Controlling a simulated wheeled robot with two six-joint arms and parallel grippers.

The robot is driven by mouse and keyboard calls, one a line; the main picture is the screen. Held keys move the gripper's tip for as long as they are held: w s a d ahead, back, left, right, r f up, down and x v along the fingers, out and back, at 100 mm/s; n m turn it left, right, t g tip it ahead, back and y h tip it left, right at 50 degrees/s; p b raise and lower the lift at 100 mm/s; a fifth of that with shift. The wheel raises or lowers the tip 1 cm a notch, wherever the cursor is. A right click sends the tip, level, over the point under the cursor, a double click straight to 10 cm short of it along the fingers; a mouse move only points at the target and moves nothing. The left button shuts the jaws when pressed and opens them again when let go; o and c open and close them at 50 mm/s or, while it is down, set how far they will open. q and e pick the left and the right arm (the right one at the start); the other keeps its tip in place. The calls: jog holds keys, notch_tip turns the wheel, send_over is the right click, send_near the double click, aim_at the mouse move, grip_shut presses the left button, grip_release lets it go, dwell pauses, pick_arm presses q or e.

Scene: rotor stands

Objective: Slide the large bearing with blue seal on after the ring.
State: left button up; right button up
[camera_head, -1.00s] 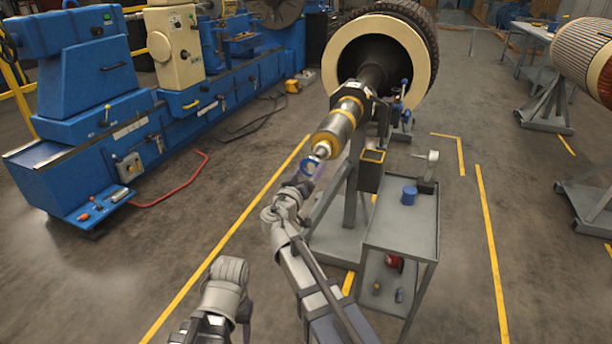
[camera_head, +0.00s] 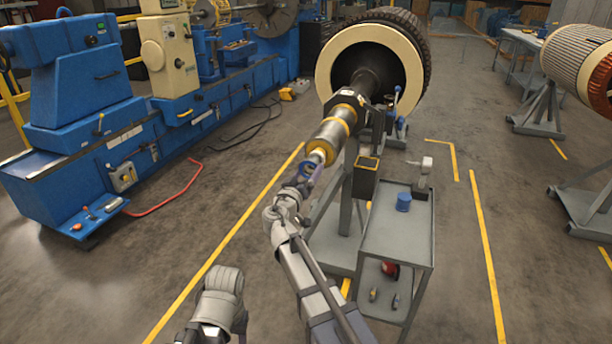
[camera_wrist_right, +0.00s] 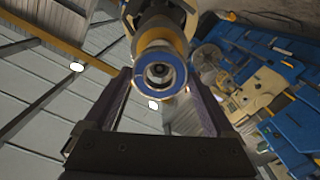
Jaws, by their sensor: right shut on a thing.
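The large bearing with the blue seal (camera_head: 307,170) is at the near end of the rotor shaft (camera_head: 330,137). My right gripper (camera_head: 308,172) is shut on it. In the right wrist view, the bearing (camera_wrist_right: 159,74) sits between the fingers of the right gripper (camera_wrist_right: 152,90), with its blue face toward the camera. The shaft end shows through its bore, roughly in line. I cannot tell how far the bearing is around the shaft. A yellow-gold band (camera_head: 321,149), perhaps the ring, is on the shaft behind the bearing. My left gripper is out of view; only part of that arm shows at the bottom.
A grey stand (camera_head: 348,205) supports the shaft. A grey cart (camera_head: 384,240) with a blue cup-like part (camera_head: 403,202) stands close to the right of my right arm. A blue lathe (camera_head: 100,140) is at the left.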

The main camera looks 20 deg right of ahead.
jog(key=shift+w+d, duration=0.3)
jog(key=shift+w, duration=0.15)
dwell(0.5)
jog(key=shift+w+d, duration=0.15)
jog(key=shift+w+d, duration=0.2)
jog(key=shift+w, duration=0.15)
dwell(0.5)
jog(key=shift+x, duration=1.05)
jog(key=shift+w+d, duration=0.25)
jog(key=shift+w, duration=0.1)
dwell(0.3)
jog(key=o, duration=0.9)
jog(key=shift+o, duration=0.2)
jog(key=shift+s+a, duration=0.1)
